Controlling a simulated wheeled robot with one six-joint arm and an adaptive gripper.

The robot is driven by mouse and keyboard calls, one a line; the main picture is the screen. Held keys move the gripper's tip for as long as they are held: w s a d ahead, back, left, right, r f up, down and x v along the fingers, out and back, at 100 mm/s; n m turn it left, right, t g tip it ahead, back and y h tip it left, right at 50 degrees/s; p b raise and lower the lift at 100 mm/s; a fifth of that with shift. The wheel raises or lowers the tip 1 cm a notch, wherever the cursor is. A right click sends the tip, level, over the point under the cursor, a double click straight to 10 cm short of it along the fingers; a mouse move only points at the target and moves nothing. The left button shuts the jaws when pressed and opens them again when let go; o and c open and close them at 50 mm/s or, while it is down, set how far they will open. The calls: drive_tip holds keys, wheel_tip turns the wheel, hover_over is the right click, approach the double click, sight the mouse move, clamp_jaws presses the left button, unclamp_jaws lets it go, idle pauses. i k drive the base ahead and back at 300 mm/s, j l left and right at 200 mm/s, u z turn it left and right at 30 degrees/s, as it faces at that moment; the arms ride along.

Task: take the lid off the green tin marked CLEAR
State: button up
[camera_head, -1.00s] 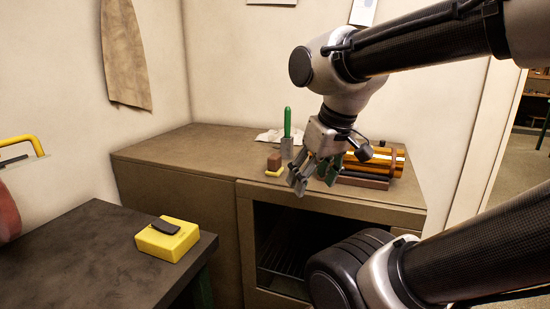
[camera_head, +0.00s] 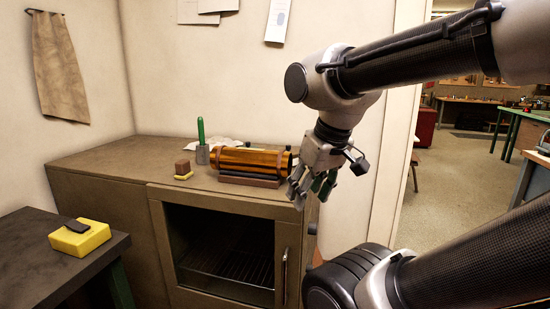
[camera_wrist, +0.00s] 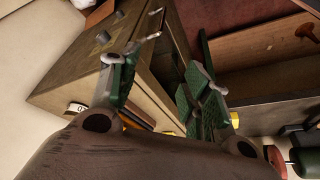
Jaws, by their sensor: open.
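I cannot make out a green tin marked CLEAR or its lid in either view. My gripper (camera_head: 309,190) is open and empty, pointing down in front of the right end of the cabinet. In the wrist view my gripper (camera_wrist: 153,72) shows its two fingers with green pads spread apart, with nothing between them. A dark green object (camera_wrist: 308,158) is partly cut off at the lower right of the wrist view, and I cannot tell what it is.
An amber cylinder (camera_head: 252,160) lies on a cradle on the brown cabinet (camera_head: 120,161). A green-handled tool (camera_head: 201,140) and a brown block (camera_head: 182,167) stand left of it. A yellow box (camera_head: 80,238) sits on the dark table (camera_head: 35,222). Open floor (camera_head: 445,190) shows at right.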

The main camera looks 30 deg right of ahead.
sight(248, 143)
drive_tip(key=k+l, duration=0.1)
drive_tip(key=l, duration=0.4)
drive_tip(key=l+z, duration=0.1)
drive_tip(key=l, duration=0.4)
drive_tip(key=l+u, duration=0.25)
drive_tip(key=l, duration=0.4)
drive_tip(key=k+l+u, duration=0.1)
drive_tip(key=l+u, duration=0.15)
drive_tip(key=l, duration=0.35)
drive_tip(key=i+j, duration=0.2)
drive_tip(key=j, duration=0.15)
drive_tip(key=i+j+z, duration=0.1)
drive_tip(key=j, duration=0.25)
drive_tip(key=i+j, duration=0.3)
drive_tip(key=j, duration=0.1)
